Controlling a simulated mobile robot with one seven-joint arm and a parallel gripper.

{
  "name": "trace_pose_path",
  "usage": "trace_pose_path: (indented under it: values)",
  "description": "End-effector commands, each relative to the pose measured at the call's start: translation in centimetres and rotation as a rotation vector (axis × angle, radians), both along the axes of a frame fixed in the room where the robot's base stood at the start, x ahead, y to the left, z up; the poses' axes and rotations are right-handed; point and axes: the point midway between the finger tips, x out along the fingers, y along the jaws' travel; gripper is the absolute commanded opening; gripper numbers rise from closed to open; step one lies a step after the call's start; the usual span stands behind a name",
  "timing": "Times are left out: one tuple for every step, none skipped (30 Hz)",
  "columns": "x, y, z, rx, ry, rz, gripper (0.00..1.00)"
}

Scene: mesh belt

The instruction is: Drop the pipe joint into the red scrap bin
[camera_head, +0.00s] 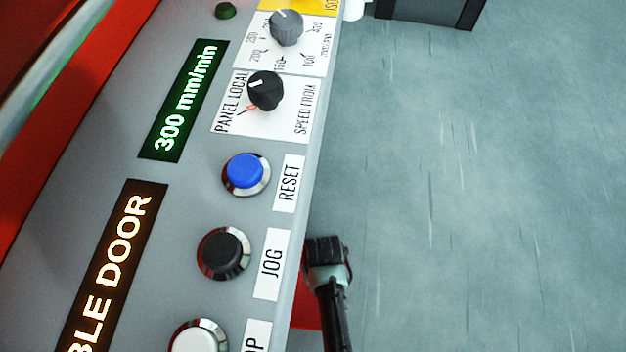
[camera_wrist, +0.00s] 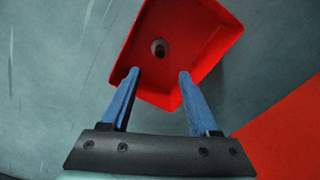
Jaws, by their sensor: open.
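In the wrist view my gripper (camera_wrist: 158,73) is open, with its two blue fingers apart and nothing between them. Beyond the fingertips is the open red scrap bin (camera_wrist: 204,28), seen from above. A small, round, greyish-brown piece with a dark hole, which looks like the pipe joint (camera_wrist: 159,47), lies inside the bin, apart from the fingers. In the head view, a dark arm end shows beside the panel edge; the fingers cannot be made out there.
A grey control panel (camera_head: 195,200) with knobs, buttons and lit displays fills the left of the head view. Grey floor (camera_head: 490,190) lies clear to its right. A dark box (camera_head: 430,10) stands at the top. A red surface (camera_wrist: 285,135) shows at lower right in the wrist view.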

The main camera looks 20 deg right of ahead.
Motion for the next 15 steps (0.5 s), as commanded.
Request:
trace_pose_path:
  values:
    - [0.0, 0.0, 0.6, 0.000, 0.000, 0.000, 0.62]
    - [0.0, 0.0, 1.0, 0.000, -0.001, 0.000, 0.62]
    - [0.0, 0.0, 1.6, 0.000, -0.001, 0.000, 0.62]
    - [0.0, 0.0, 2.1, 0.000, -0.001, 0.000, 0.62]
    - [0.0, 0.0, 2.6, 0.000, -0.001, 0.000, 0.62]
    - [0.0, 0.0, 3.4, 0.000, -0.001, 0.000, 0.62]
    - [0.0, 0.0, 4.1, 0.000, -0.002, 0.000, 0.62]
    - [0.0, 0.0, 4.7, 0.000, -0.002, 0.000, 0.62]
    - [0.1, 0.0, 5.6, 0.000, -0.002, 0.000, 0.62]
    - [0.0, 0.0, 6.2, 0.000, -0.002, 0.000, 0.62]
    - [0.0, 0.0, 6.9, 0.000, -0.002, 0.000, 0.62]
    - [0.1, 0.0, 7.7, -0.001, -0.003, 0.000, 0.62]
    - [0.1, 0.0, 8.3, -0.001, -0.003, 0.000, 0.62]
    - [0.0, 0.0, 8.8, 0.000, -0.002, 0.000, 0.62]
    - [0.0, 0.0, 9.6, 0.000, -0.002, 0.000, 0.62]
